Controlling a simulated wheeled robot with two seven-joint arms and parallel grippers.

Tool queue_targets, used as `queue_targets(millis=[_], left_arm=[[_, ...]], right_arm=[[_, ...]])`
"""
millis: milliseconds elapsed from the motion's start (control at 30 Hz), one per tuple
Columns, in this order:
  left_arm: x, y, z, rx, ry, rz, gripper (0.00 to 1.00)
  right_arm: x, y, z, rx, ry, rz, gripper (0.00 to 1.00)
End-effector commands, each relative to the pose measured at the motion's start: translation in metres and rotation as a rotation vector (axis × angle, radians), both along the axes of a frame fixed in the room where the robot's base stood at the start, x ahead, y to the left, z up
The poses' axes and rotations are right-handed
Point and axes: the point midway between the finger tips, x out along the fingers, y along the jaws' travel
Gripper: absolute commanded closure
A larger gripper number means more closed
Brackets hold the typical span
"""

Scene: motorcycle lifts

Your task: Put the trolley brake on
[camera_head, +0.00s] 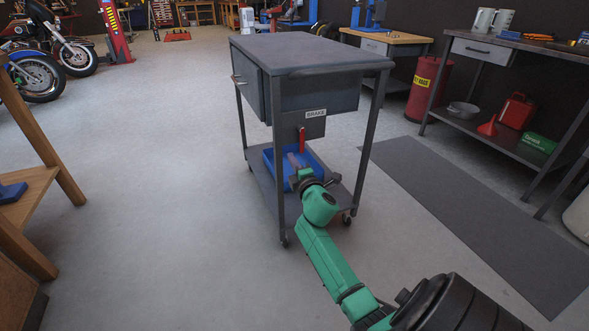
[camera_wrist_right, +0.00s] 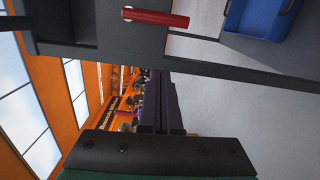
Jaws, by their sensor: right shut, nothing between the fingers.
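The trolley (camera_head: 310,88) is a dark grey cabinet on legs with a lower shelf and casters. A plate below its cabinet carries a white BRAKE label (camera_head: 316,113). Under the label is a red brake lever (camera_head: 301,140), hanging down from its pivot. In the right wrist view the lever (camera_wrist_right: 157,17) shows at the top, its free end towards the picture's right. My right gripper (camera_head: 303,174) is shut and empty, just below and in front of the lever, apart from it in the wrist view. Its fingers (camera_wrist_right: 168,108) are together there. My left gripper is out of view.
A blue bin (camera_head: 313,160) sits on the trolley's lower shelf. A workbench (camera_head: 495,42) with tools stands at right, a red drum (camera_head: 428,88) behind. A wooden table (camera_head: 28,197) is at left. The floor left of the trolley is clear.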

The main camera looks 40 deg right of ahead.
Motion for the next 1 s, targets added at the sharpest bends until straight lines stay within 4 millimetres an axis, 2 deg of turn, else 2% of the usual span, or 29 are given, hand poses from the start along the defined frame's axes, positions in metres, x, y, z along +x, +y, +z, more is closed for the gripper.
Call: queue_targets(millis=[33,100,300,900,1000], left_arm=[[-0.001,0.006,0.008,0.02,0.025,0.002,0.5],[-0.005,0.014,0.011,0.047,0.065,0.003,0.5],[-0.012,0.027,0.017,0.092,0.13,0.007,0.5],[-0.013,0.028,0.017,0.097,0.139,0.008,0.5],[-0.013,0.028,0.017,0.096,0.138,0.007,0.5]], right_arm=[[-0.011,0.004,0.002,0.001,0.004,0.0,1.0],[-0.025,0.01,0.001,0.002,0.003,0.001,1.0],[-0.052,0.021,0.0,0.002,0.001,-0.001,1.0],[-0.056,0.023,0.0,0.002,0.0,-0.001,1.0],[-0.06,0.031,-0.01,0.093,0.008,-0.007,1.0]])
